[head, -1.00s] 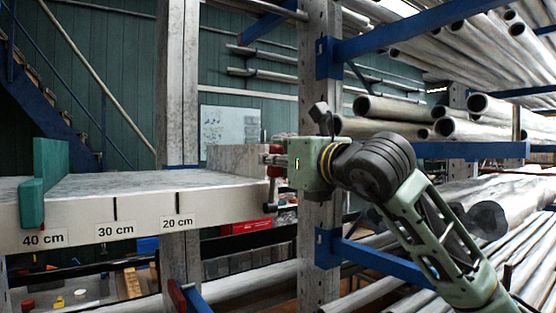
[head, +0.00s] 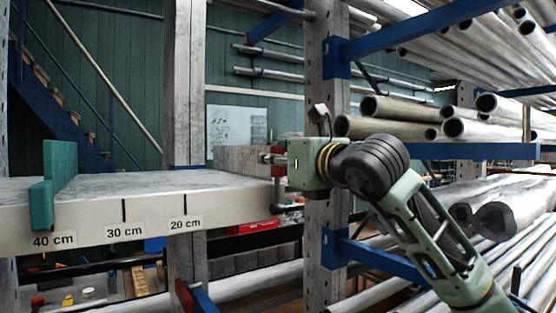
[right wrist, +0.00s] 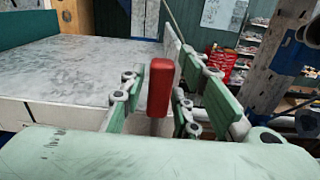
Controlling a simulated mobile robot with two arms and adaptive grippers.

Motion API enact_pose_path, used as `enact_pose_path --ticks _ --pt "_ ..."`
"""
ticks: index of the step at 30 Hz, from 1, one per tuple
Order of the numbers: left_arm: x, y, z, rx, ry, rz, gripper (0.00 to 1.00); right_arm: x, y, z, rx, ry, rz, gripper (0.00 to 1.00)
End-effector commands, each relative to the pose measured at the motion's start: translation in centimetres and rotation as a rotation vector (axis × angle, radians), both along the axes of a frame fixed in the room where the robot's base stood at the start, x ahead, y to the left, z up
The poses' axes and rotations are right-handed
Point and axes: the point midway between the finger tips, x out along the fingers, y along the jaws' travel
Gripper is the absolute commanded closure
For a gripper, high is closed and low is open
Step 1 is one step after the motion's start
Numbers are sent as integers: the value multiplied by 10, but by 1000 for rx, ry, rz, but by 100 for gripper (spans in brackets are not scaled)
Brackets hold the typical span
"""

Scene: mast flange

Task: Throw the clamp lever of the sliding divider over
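My right gripper (head: 280,160) is at the right end of the shelf board (head: 95,212), beside the grey upright divider plate (head: 240,158). In the right wrist view, a red lever handle (right wrist: 159,88) stands upright between the fingers of the right gripper (right wrist: 165,75). The fingers are apart, with a narrow gap visible on each side of the handle. The grey plate (right wrist: 172,42) rises just behind it. A teal upright stop (head: 50,187) stands at the 40 cm mark. My left gripper is not in view.
The board's front edge carries marks for 20, 30 and 40 cm. A steel rack post (head: 325,130) stands behind my right arm. Blue rack arms (head: 440,25) and metal pipes (head: 455,128) fill the right side. The board top between stop and plate is clear.

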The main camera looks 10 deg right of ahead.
Motion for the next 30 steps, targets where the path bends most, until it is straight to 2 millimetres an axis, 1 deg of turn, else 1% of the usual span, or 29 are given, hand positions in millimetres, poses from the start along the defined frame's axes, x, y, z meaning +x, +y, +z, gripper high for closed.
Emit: enact_pose_path --ticks 9,12,30 --pt "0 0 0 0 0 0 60 0 0 -1 -1 3 0 62" --pt "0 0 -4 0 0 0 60 -2 -1 -3 -2 2 -1 62" --pt "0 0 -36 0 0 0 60 -47 -18 -3 -1 1 -1 62"
